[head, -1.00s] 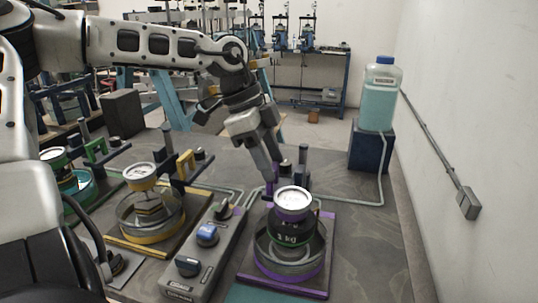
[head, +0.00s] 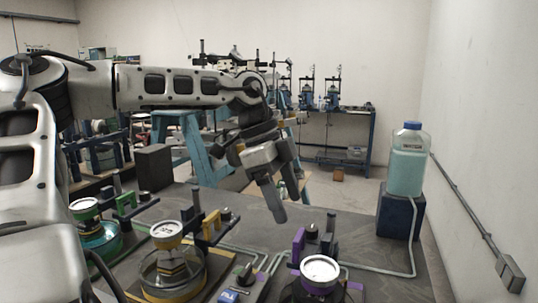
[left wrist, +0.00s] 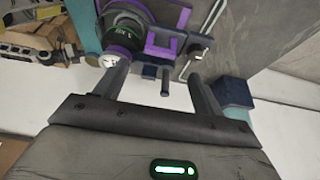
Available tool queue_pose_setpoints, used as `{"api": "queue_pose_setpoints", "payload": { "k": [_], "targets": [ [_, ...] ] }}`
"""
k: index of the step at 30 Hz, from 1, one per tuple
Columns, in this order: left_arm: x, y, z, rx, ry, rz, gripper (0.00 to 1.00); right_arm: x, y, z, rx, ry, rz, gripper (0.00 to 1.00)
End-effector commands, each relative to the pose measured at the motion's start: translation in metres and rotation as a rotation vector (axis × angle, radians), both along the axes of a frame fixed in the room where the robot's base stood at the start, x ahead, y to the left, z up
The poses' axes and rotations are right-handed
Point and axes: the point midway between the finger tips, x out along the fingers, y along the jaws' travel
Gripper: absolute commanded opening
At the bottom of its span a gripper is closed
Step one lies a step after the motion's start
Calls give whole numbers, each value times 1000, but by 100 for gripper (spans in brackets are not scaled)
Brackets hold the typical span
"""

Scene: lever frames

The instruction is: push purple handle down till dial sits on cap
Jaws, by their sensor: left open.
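The purple lever frame stands at the bottom of the head view, partly cut off. Its purple handle (head: 298,244) is behind the white-faced dial (head: 320,270). In the left wrist view the purple handle (left wrist: 180,17), the dial (left wrist: 117,60) and the black 1 kg weight (left wrist: 125,27) show at the top. The cap under the dial is hidden, and I cannot tell whether the dial touches it. My left gripper (head: 287,208) is open and empty, above and behind the handle, apart from it. In the left wrist view its two fingers (left wrist: 160,88) are spread. My right gripper is not in view.
A yellow lever frame (head: 168,234) and a green one (head: 85,209) stand to the left. A control box with a blue knob (head: 228,296) lies between yellow and purple. A bottle of teal liquid (head: 408,165) stands on a dark blue block (head: 400,213) at the right.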

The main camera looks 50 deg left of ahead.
Motion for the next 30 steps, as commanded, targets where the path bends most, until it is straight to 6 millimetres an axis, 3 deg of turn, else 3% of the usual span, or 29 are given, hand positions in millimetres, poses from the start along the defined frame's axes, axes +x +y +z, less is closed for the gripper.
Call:
{"api": "queue_pose_setpoints", "payload": {
  "k": [6,12,18,30],
  "targets": [
    [-10,19,51,2,-2,3,69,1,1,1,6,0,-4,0],
    [-16,30,80,2,1,1,69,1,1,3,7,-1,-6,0],
    [-18,33,90,-1,3,0,69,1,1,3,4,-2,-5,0],
    [-18,33,90,0,4,0,69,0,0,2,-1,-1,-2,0]
  ]
}}
